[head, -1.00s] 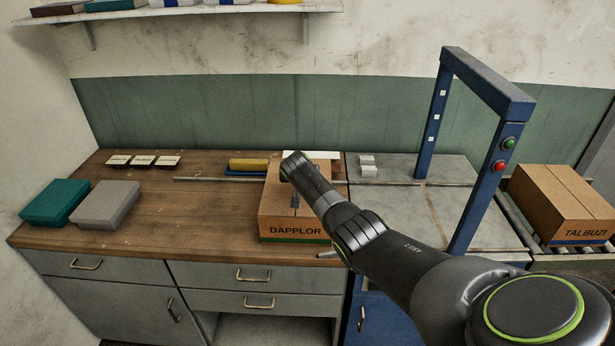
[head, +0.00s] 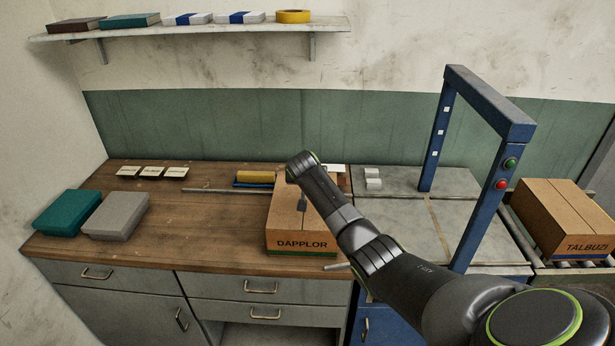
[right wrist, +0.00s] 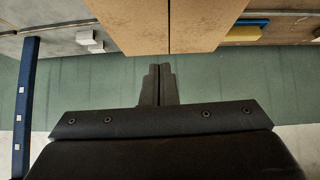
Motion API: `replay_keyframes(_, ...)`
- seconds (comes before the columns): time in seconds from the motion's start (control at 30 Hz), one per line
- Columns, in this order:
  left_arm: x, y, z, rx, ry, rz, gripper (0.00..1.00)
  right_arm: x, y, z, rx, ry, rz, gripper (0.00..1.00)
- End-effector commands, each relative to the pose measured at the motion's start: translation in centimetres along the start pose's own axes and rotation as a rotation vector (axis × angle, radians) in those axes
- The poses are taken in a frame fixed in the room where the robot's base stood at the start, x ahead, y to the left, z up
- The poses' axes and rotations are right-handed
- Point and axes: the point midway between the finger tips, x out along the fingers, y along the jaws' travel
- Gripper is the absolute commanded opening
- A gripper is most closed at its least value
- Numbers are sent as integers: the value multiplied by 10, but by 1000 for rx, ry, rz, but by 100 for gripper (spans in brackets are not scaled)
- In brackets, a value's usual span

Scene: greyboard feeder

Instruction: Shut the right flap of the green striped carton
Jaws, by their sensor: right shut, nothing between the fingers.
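The green striped carton (head: 284,232) stands on the wooden bench, marked DAPPLOR, with a green band low on its front. My right arm crosses in front of its right part. In the right wrist view, which is upside down, the right flap (right wrist: 125,22) and the left flap (right wrist: 205,22) look flat, meeting at a thin dark seam. My right gripper (right wrist: 158,85) is shut and empty, its fingertips near that seam; I cannot tell if they touch. It also shows over the carton top in the head view (head: 303,205). My left gripper is out of view.
A blue frame (head: 478,190) with two buttons stands right of the carton. A second carton (head: 565,215), marked TALBUZI, sits on rollers beyond it.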

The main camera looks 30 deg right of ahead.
Motion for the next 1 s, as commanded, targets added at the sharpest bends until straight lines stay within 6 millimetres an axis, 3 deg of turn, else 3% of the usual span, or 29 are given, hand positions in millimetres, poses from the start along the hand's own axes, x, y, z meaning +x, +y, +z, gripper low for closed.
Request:
replay_keyframes(0.4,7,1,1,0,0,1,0,-43,0,1,1,1,-2,0)
replay_keyframes(0.8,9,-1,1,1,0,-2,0,-54,1,2,-1,-2,-1,0)
replay_keyframes(0.87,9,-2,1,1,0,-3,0,-53,2,8,-8,-6,-2,0)
replay_keyframes(1.0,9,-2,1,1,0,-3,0,-49,12,51,-59,-41,-10,0)
